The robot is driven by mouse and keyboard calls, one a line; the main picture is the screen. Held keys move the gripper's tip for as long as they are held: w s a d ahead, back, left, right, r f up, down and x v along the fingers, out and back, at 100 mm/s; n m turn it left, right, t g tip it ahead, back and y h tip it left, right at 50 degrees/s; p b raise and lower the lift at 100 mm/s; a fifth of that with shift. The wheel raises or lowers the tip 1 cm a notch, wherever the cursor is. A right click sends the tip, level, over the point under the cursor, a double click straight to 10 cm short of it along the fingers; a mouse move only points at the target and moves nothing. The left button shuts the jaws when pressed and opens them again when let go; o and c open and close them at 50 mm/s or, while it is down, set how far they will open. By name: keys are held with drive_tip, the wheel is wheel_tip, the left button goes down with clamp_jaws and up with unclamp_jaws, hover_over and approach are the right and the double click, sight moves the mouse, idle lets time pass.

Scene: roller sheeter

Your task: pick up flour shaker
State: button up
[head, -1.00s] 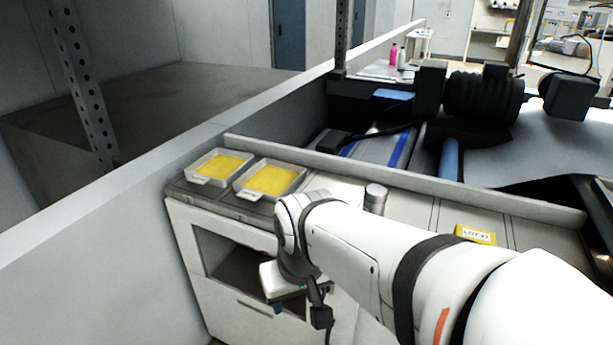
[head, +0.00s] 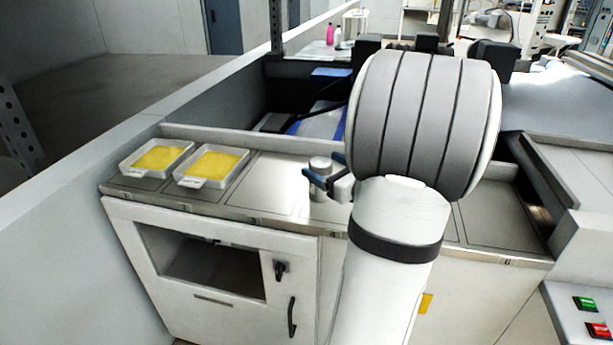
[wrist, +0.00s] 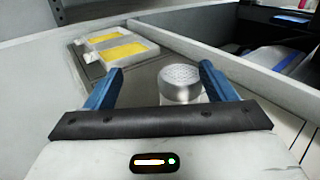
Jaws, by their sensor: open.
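The flour shaker (head: 320,172) is a small cylinder with a metal top, standing upright on the steel counter. In the wrist view its perforated domed lid (wrist: 180,82) shows between the two blue fingers, with a pale body below, mostly hidden by the gripper. My gripper (head: 322,176) is open, its blue fingers on either side of the shaker in the head view. In the wrist view my gripper (wrist: 163,82) has its fingers spread wider than the lid, and the lid sits nearer the right finger. I cannot tell whether either finger touches the shaker.
Two trays of yellow content, a left tray (head: 127,170) and a right tray (head: 186,182), sit on the counter's left end. A raised ledge (head: 225,140) runs behind the counter (head: 268,185). Bare counter lies between trays and shaker. Red and green buttons (head: 592,316) are at lower right.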

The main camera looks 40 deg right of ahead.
drive_tip(key=shift+m+h, duration=0.6)
drive_tip(key=shift+m, duration=0.1)
drive_tip(key=f, duration=0.2)
drive_tip(key=d+f, duration=0.1)
drive_tip(key=f, duration=0.2)
drive_tip(key=d+f, duration=0.1)
drive_tip(key=f, duration=0.1)
drive_tip(key=shift+s+d+f+b, duration=0.2)
drive_tip(key=shift+s+f+b, duration=0.05)
drive_tip(key=shift+s+b, duration=0.1)
drive_tip(key=shift+w+f, duration=0.25)
drive_tip(key=shift+w, duration=0.05)
drive_tip(key=shift+w+a+p, duration=0.1)
drive_tip(key=shift+w+p, duration=0.45)
drive_tip(key=shift+w, duration=2.95)
drive_tip(key=shift+c, duration=0.5)
drive_tip(key=shift+r, duration=0.1)
drive_tip(key=c, duration=1.1)
